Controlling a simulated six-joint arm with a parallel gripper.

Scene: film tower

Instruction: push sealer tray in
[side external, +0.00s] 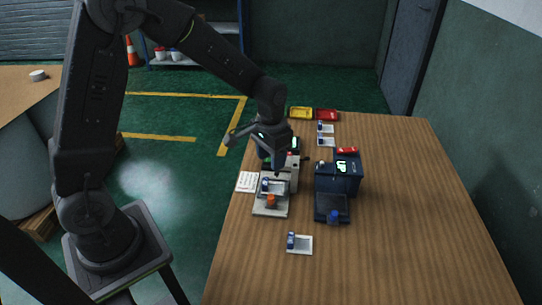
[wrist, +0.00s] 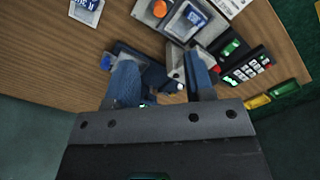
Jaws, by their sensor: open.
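A light grey machine (side external: 291,176) stands at the left of the table, with a pale tray (side external: 262,211) out in front. The tray has an orange knob (side external: 271,201) and bears a small white dish with a blue piece (side external: 265,185). A dark blue machine (side external: 341,178) with a green display stands to its right. Its dark tray (side external: 331,204) is out at the front, with a blue knob (side external: 334,217). I cannot tell for certain which machine is the sealer. My gripper (side external: 278,163) is open and empty above the light grey machine. The wrist view shows both fingers (wrist: 163,88) apart.
A dish with a blue piece (side external: 303,244) lies near the front, and two more (side external: 326,135) lie behind. Yellow (side external: 300,113) and red (side external: 327,115) trays are at the back. A keypad unit (wrist: 247,67) stands behind the grey machine. The table's right side is clear.

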